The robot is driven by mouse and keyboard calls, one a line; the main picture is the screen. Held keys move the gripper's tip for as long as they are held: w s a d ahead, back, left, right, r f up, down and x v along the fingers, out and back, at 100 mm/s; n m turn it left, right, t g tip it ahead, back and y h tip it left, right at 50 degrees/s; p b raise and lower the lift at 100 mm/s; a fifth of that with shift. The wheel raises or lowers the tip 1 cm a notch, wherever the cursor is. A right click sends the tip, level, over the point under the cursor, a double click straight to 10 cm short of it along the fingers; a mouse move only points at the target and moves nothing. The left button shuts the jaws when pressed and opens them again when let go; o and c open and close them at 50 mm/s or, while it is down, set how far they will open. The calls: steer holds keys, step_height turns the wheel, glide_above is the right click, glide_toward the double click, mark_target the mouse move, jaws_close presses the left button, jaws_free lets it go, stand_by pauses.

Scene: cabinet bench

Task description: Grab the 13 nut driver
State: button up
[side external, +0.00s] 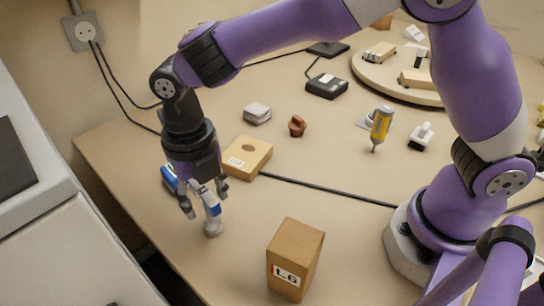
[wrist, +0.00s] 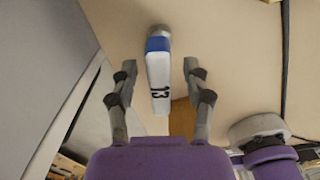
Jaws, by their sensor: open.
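The 13 nut driver (wrist: 159,85) has a white handle marked "13", a blue band and a grey metal end. In the wrist view it lies between the two fingers of my gripper (wrist: 159,68), with a visible gap on each side. In the side view the nut driver (side external: 208,201) is partly hidden by the fingers, its grey end lowest, near the bench's left edge. My gripper (side external: 202,208) points down around it and is open. Whether a finger touches it cannot be told from the side view.
A cardboard box marked L6 (side external: 294,262) stands to the right of my gripper. A flat tan box (side external: 247,158) lies behind it. A yellow-handled tool (side external: 381,125), a brown knob (side external: 297,126) and a black cable (side external: 330,190) are farther right. A white cabinet (side external: 60,250) is at left.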

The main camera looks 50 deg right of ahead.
jaws_close()
steer(key=shift+r, duration=0.1)
